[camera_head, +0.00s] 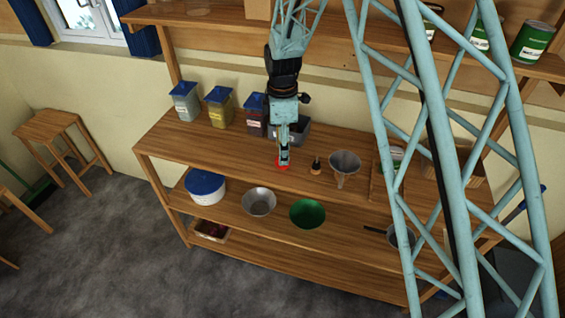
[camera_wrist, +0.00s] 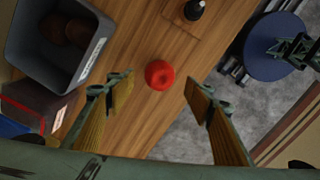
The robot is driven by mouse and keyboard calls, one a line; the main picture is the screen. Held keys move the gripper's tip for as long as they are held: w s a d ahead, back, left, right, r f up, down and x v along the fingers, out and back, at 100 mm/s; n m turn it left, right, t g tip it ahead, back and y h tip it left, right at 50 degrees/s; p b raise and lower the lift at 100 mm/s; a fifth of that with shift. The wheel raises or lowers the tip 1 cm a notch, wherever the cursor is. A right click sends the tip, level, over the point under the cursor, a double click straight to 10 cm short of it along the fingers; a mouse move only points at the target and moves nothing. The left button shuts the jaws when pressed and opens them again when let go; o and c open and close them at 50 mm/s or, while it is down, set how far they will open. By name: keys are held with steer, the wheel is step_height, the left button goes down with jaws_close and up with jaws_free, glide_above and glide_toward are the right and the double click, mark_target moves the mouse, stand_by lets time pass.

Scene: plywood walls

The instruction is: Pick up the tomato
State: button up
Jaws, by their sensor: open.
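The red tomato (camera_wrist: 160,75) sits on the wooden shelf top (camera_wrist: 150,120). In the wrist view it lies ahead of and between the two spread fingers of my gripper (camera_wrist: 168,105). In the head view only a bit of the tomato (camera_head: 282,166) shows, as my gripper (camera_head: 284,160) hangs right over it and hides most of it. The gripper is open, and nothing is held between the fingers.
A grey labelled bin (camera_wrist: 70,35) with brown round items stands close on the left in the wrist view. A small dark bottle (camera_wrist: 194,9) stands just beyond the tomato. A metal funnel (camera_head: 344,163) and blue-lidded jars (camera_head: 219,108) share the shelf top.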

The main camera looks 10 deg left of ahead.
stand_by(0.3)
steer(key=shift+f, duration=2.6)
steer(key=c, duration=0.7)
